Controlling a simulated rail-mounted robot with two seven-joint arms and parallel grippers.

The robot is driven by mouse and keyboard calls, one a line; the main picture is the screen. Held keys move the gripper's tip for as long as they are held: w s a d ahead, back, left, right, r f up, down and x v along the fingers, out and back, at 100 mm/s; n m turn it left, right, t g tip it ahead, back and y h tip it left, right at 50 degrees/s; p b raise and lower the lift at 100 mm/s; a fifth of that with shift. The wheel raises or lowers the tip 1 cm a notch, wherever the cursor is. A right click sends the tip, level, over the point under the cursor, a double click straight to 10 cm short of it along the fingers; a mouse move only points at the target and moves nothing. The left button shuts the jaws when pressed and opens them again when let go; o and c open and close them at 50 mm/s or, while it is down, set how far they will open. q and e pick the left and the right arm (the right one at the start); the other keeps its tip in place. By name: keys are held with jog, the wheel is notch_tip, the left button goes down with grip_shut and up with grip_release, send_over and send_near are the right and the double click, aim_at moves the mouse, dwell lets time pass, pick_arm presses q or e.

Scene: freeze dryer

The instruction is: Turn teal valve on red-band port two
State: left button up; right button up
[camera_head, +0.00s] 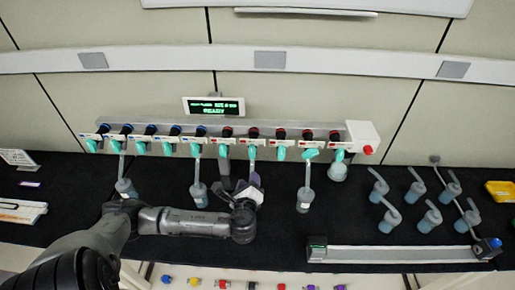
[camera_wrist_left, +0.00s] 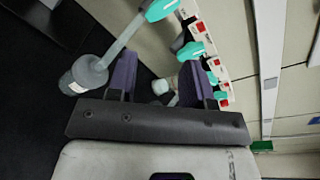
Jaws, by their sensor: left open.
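The teal valves hang in a row from the manifold (camera_head: 215,135); ports on the left have blue bands, those on the right red bands. Counting red bands from the left, the second port's teal valve (camera_head: 252,153) hangs down. My left gripper (camera_head: 249,188) is below and in front of it, apart from it. In the left wrist view, its two purple fingers (camera_wrist_left: 160,78) are spread with nothing gripped between them. Teal valves (camera_wrist_left: 190,50) show beyond the right finger, beside white labels with red squares. A pale rounded object (camera_wrist_left: 160,87) shows between the fingers, farther off. My right gripper is not in view.
Another flask (camera_head: 198,193) stands left. Several loose flasks (camera_head: 388,221) are on the right. A lit display (camera_head: 214,106) stands above the manifold.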

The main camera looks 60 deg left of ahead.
aim_at(252, 148)
pick_arm(q)
jog(key=w+a+m, duration=0.2)
jog(key=a+m, duration=0.1)
jog(key=w+a+r+m+y+p, duration=0.1)
jog(key=w+a+m, duration=0.1)
jog(key=w+a, duration=0.1)
jog(key=w+a+m+p, duration=0.1)
jog(key=w+a+m, duration=0.1)
jog(key=a+m, duration=0.1)
jog(key=shift+w+a+r+m+t, duration=0.2)
jog(key=shift+a+r+m+t, duration=0.1)
jog(key=shift+a, duration=0.3)
jog(key=shift+x, duration=0.9)
jog(key=shift+f, duration=0.1)
grip_shut()
